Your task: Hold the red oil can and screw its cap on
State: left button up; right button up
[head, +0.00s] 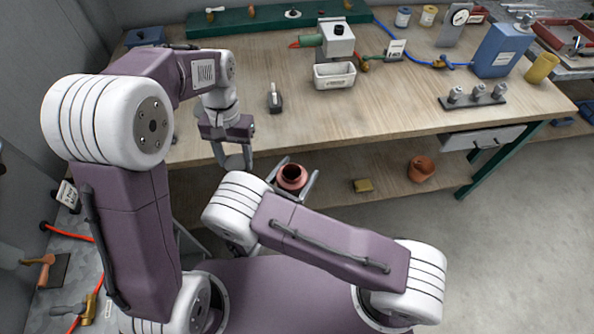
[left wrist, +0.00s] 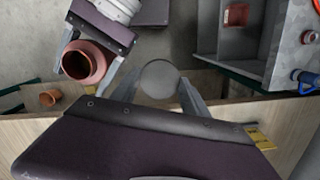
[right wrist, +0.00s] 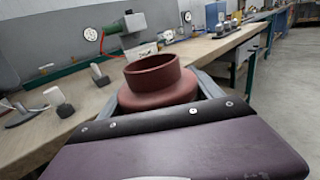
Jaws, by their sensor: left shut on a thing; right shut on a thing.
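The red oil can (head: 291,178) is between the fingers of my right gripper (head: 297,172), which is shut on it in front of the workbench. Its round neck is open and bare; the can fills the middle of the right wrist view (right wrist: 155,85) and shows at upper left in the left wrist view (left wrist: 86,64). My left gripper (head: 236,160) hangs to the left of the can, pointing down, apart from it. It is shut on a round grey cap (left wrist: 160,79), seen between its fingers in the left wrist view. I cannot make out the cap in the head view.
The wooden workbench (head: 400,110) lies just beyond both grippers, with a white vice-like device (head: 337,45) and a blue canister (head: 502,48) on it. A lower shelf holds a terracotta pot (head: 421,168) and a yellow block (head: 363,185). Open floor lies at right.

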pick_arm(q)
jog(key=d+r+m, duration=0.3)
jog(key=d+r, duration=0.1)
jog(key=d, duration=0.5)
jog(key=m, duration=0.1)
send_over(291, 172)
jog(key=shift+w+r+y, duration=0.25)
jog(key=shift+r+y, duration=0.05)
jog(key=shift+s+d, duration=0.2)
jog(key=shift+w, duration=0.1)
jog(key=shift+f, duration=2)
jog(key=shift+f, duration=0.9)
jog(key=shift+f, duration=0.5)
